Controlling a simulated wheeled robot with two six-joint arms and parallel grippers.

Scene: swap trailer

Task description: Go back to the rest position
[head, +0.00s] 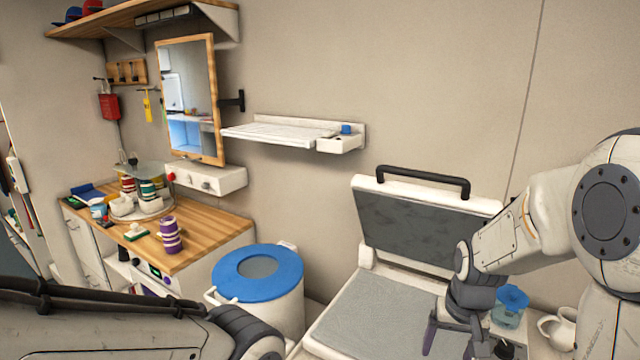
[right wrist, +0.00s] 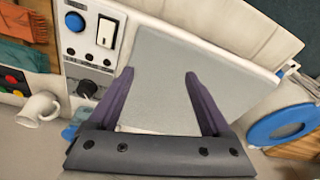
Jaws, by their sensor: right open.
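My right gripper (head: 450,340) hangs at the lower right of the head view, over the front right part of an open press-like machine. In the right wrist view its two purple fingers (right wrist: 148,95) are spread wide with nothing between them. The machine's grey lower plate (head: 375,312) lies flat below, and its lid (head: 415,225) with a black handle stands raised behind. My left arm crosses the bottom left of the head view; its gripper is out of the picture.
A white bin with a blue lid (head: 257,270) stands left of the machine. A wooden counter (head: 205,232) holds cups and a purple stack (head: 170,236). A white mug (right wrist: 38,109) and a control panel (right wrist: 92,35) are close to my right gripper. A white wall shelf (head: 275,133) is at the back.

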